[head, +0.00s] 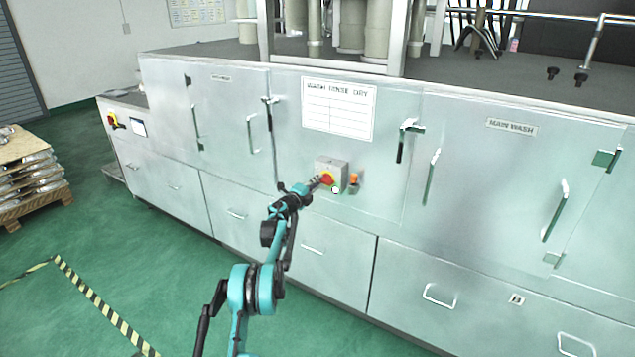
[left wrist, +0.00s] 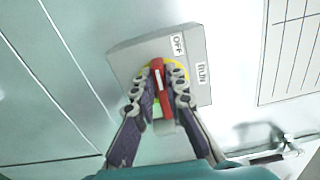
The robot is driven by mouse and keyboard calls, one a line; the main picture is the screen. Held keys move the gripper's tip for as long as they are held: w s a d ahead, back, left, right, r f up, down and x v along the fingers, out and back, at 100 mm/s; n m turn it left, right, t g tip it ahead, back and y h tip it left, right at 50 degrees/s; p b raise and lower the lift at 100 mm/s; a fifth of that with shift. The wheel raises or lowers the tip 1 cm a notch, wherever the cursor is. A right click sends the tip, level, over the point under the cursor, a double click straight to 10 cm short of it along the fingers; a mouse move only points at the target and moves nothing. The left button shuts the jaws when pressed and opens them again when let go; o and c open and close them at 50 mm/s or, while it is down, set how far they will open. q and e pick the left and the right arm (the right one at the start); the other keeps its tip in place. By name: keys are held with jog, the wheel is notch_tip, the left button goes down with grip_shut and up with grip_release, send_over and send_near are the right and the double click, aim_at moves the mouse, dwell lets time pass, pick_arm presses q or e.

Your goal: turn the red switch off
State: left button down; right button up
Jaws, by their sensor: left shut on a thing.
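The red switch (head: 327,179) is a red handle on a yellow disc, on a grey box fixed to the front of the metal washing machine. In the left wrist view, the red handle (left wrist: 157,77) stands roughly upright in the picture between my fingers. An OFF label (left wrist: 177,45) is above and right of it, and a RUN label (left wrist: 202,72) is to its right. My left gripper (head: 319,181) is at the box, its two fingers closed on both sides of the handle (left wrist: 162,85). The fingers hide part of the yellow disc. My right gripper is in neither view.
An orange-topped fitting (head: 354,179) sits just right of the box. A wash-rinse-dry sign (head: 339,108) is above. Door handles (head: 408,140) stick out nearby. Another red-and-yellow switch (head: 112,121) is on the far left cabinet.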

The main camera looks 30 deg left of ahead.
pick_arm(q)
jog(key=shift+f+n, duration=0.1)
jog(key=shift+n, duration=0.4)
jog(key=c, duration=1.6)
grip_release()
jog(key=shift+o, duration=0.2)
jog(key=shift+s, duration=0.1)
jog(key=s, duration=1.2)
jog(key=shift+w, duration=0.1)
